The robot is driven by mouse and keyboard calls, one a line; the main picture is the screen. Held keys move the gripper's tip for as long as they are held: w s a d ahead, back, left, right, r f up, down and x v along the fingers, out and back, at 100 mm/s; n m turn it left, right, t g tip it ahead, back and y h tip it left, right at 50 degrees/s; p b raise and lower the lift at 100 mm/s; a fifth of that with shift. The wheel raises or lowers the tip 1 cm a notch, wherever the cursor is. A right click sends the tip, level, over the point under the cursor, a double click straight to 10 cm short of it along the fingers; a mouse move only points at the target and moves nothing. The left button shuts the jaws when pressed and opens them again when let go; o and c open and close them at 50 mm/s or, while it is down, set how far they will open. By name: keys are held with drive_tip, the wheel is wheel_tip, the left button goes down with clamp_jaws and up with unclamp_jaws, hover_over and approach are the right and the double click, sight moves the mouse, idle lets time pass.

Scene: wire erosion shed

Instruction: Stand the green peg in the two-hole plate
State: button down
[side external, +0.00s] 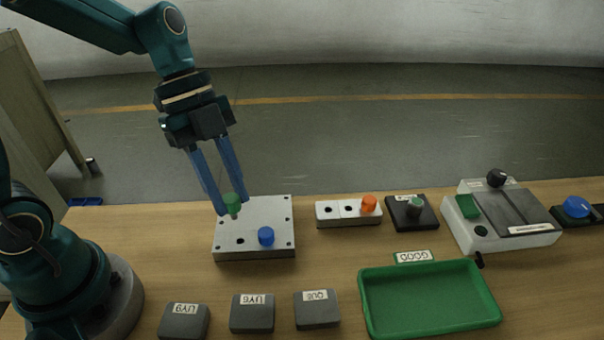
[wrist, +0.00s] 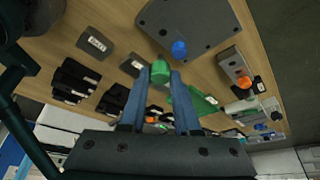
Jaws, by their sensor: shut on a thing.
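My gripper (side external: 231,208) is shut on the green peg (side external: 232,204), which also shows between the fingertips in the wrist view (wrist: 160,71). The peg is held at the finger ends, and its lower end looks clear of the surface below. The grey plate (side external: 277,211) lies beneath and slightly right of the peg in the side view. A blue peg (side external: 266,238) stands in it, and an open hole shows to the left of that peg. The plate also shows in the wrist view (wrist: 205,20), with the open hole and the blue peg (wrist: 179,48).
A green tray (side external: 431,332) and several dark labelled blocks (side external: 252,318) lie in front.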

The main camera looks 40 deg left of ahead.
sight(233, 214)
drive_tip(key=shift+w+f, duration=0.1)
drive_tip(key=shift+f, duration=2.45)
drive_tip(key=shift+f, duration=1.3)
drive_tip(key=c, duration=0.5)
unclamp_jaws()
drive_tip(key=shift+c, duration=0.2)
drive_tip(key=shift+r, duration=3.5)
drive_tip(key=shift+r, duration=0.1)
